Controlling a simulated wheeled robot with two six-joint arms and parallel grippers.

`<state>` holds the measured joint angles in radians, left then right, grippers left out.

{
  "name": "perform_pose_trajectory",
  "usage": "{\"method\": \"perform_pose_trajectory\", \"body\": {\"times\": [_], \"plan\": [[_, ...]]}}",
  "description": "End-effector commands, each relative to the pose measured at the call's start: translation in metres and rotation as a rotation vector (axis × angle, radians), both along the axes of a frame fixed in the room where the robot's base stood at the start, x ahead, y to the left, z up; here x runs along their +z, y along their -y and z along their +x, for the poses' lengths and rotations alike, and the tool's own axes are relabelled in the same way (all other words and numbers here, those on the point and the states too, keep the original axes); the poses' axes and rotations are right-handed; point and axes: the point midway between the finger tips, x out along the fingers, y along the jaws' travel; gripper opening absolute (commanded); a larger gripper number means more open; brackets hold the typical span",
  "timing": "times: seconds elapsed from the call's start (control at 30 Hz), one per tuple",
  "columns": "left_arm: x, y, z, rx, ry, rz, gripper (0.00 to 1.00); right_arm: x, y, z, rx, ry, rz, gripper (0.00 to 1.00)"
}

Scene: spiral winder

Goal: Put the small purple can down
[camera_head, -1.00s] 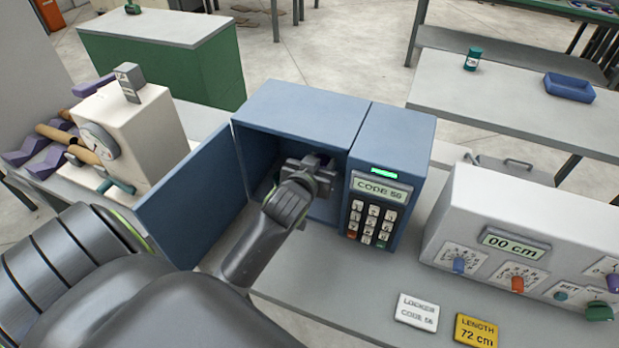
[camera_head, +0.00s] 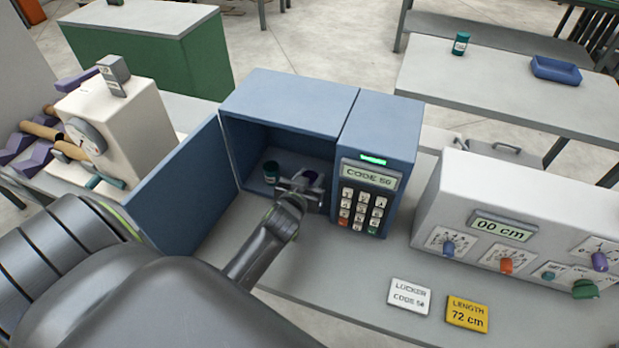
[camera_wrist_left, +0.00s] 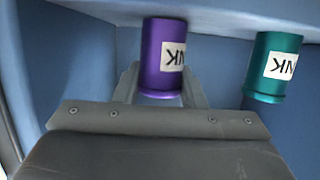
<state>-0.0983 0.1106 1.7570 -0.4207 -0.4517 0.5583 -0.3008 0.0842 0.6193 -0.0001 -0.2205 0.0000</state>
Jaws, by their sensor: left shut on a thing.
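My left gripper (camera_head: 299,185) is inside the open blue locker (camera_head: 287,100), near its right side. It is shut on the small purple can (camera_head: 311,178), which shows only partly in the head view. In the left wrist view the purple can (camera_wrist_left: 158,60) sits between the fingers, its label upside down in the picture. I cannot tell whether it touches the locker floor. A teal can (camera_head: 271,172) stands in the locker to the left of the gripper; it also shows in the left wrist view (camera_wrist_left: 272,65), apart from the purple can. My right gripper is out of view.
The locker door (camera_head: 180,190) stands open on the left. A keypad (camera_head: 364,200) reading CODE 56 is on the right. A white control box (camera_head: 530,200) reads 00 cm. A green can (camera_head: 460,43) and blue tray (camera_head: 556,70) are on a farther table.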

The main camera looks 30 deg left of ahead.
Motion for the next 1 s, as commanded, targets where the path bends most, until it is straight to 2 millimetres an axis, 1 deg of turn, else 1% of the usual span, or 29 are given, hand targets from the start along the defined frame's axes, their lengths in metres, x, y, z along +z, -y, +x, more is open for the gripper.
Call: {"method": "perform_pose_trajectory", "body": {"times": [0.1,0.23,0.27,0.4,0.67,0.77,0.87,1.0], "plan": [[0.0,0.0,0.0,0.0,0.001,0.0,0.13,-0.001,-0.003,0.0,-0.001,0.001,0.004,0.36],[-0.004,0.0,0.0,0.0,0.001,0.0,0.13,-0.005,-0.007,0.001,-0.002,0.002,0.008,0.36],[-0.003,0.0,0.0,0.0,0.0,0.0,0.4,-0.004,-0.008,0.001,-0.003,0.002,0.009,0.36],[-0.003,0.0,0.0,0.0,0.0,0.0,0.58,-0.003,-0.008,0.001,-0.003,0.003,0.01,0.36],[-0.002,0.0,0.0,0.0,0.0,0.0,0.58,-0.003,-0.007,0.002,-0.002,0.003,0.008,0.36],[0.002,0.0,0.0,0.0,0.0,0.0,0.58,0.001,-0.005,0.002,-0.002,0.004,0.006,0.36],[0.002,0.002,-0.008,0.002,-0.001,-0.002,0.58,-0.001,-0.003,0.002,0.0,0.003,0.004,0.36],[0.008,0.007,-0.029,0.002,-0.001,-0.003,0.58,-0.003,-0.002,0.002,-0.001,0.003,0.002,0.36]]}}
